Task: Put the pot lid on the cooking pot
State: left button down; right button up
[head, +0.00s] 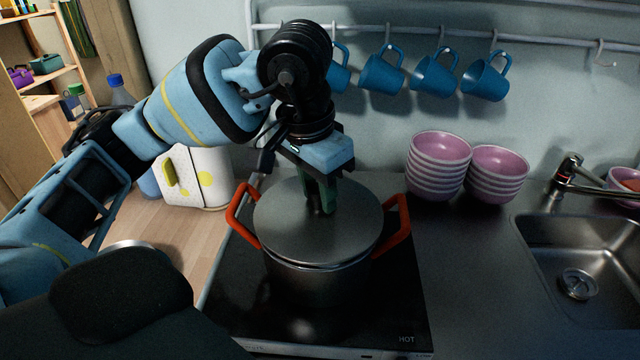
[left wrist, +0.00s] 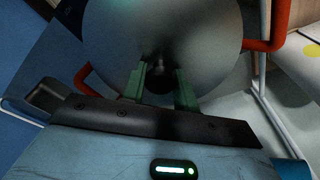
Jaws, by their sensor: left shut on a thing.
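The cooking pot (head: 318,284) is dark metal with two orange-red handles and stands on the black hob. The pot lid (head: 285,222) is a flat grey metal disc lying over the pot's opening, and it looks level. A thin line shows between lid and rim at the front; I cannot tell whether they touch all round. My left gripper (head: 326,196) points down at the lid's centre, shut on its knob. In the left wrist view the green fingers (left wrist: 160,84) are on both sides of the dark knob (left wrist: 159,82), with the lid (left wrist: 205,35) behind. My right gripper is not in view.
The hob (head: 385,318) is marked HOT. Two stacks of pink bowls (head: 438,165) stand to the right, before the sink (head: 585,255) and tap (head: 566,180). Blue mugs (head: 381,72) hang from a rail above. Counter between hob and sink is clear.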

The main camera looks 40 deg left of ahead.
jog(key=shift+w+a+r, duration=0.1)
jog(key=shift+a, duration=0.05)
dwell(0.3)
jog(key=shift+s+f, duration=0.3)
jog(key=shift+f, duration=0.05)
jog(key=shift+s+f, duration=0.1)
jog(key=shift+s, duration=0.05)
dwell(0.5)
pick_arm(q)
jog(key=shift+f+b, duration=0.7)
jog(key=shift+f, duration=0.05)
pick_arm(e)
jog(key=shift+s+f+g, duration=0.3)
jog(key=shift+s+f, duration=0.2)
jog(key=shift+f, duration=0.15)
pick_arm(q)
jog(key=c, duration=1)
grip_release()
jog(key=shift+r, duration=0.15)
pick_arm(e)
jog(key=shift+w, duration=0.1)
